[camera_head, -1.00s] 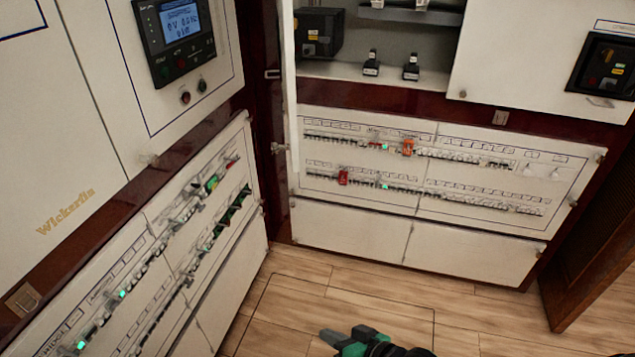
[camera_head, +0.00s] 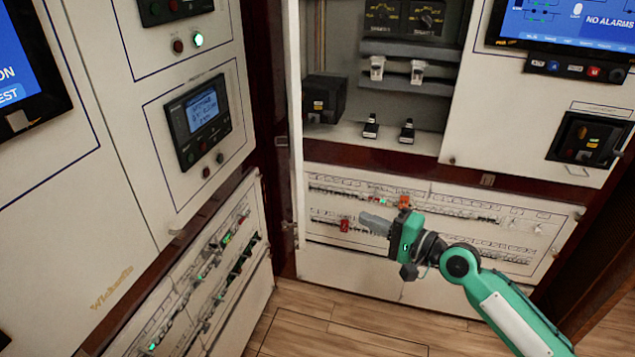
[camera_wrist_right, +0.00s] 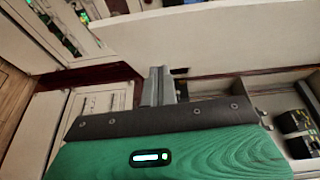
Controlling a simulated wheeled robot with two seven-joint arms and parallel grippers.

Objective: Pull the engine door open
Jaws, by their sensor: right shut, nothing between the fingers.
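A white door panel (camera_head: 295,130) stands nearly edge-on at the left side of an open compartment (camera_head: 385,60) in the head view. A small metal fitting (camera_head: 290,226) sits low on it. No label marks it as the engine door. My right gripper (camera_head: 366,222) is in front of the breaker rows, right of this panel and apart from it. Its fingers point left, shut and empty. In the right wrist view the shut fingers (camera_wrist_right: 158,86) stand before a pale panel (camera_wrist_right: 215,45). My left gripper is not in view.
Breaker rows (camera_head: 450,207) lie behind my right arm, and another breaker panel (camera_head: 215,260) is at the left. A control display (camera_head: 200,115) is on the left wall. Two black switches (camera_head: 371,127) stand inside the compartment. The wooden floor (camera_head: 330,335) is clear.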

